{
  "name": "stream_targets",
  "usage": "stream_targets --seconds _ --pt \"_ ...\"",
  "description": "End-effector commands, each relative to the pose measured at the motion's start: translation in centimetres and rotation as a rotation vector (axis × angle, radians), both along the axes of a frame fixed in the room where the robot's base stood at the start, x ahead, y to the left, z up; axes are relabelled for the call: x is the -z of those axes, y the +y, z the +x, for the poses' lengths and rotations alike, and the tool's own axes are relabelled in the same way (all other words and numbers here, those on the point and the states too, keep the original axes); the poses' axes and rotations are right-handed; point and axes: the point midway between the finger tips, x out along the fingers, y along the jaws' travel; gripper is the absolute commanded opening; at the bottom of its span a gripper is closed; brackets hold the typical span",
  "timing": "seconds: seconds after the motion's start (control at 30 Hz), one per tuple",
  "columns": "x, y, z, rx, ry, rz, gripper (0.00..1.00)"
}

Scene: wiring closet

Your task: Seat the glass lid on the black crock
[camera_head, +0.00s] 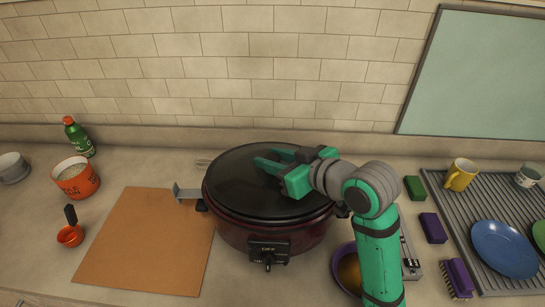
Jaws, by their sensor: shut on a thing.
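The crock (272,234) is a dark, reddish-black slow cooker with a front dial marked OFF. The round dark glass lid (240,190) lies flat over its mouth, roughly centred. I cannot tell whether the lid rests fully on the rim or is slightly above it. My gripper (271,160) reaches in from the right over the lid's middle, shut on the lid, apparently at its knob. The knob is hidden by the fingers, and my arm covers the crock's right side.
A cutting board (145,240) lies left of the crock, with a grey bracket (187,193) between. An orange tub (76,179) and green bottle (77,137) stand far left. A purple bowl (345,268) is right of the crock. A dish rack (470,212) with plates fills the right.

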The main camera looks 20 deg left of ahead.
Motion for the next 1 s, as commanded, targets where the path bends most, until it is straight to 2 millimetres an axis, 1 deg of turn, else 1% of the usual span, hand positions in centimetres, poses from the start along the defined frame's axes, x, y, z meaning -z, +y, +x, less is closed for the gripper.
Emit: stream_targets --seconds 1.0 --pt "1.2 0.0 0.0 0.000 -0.001 0.002 0.00"
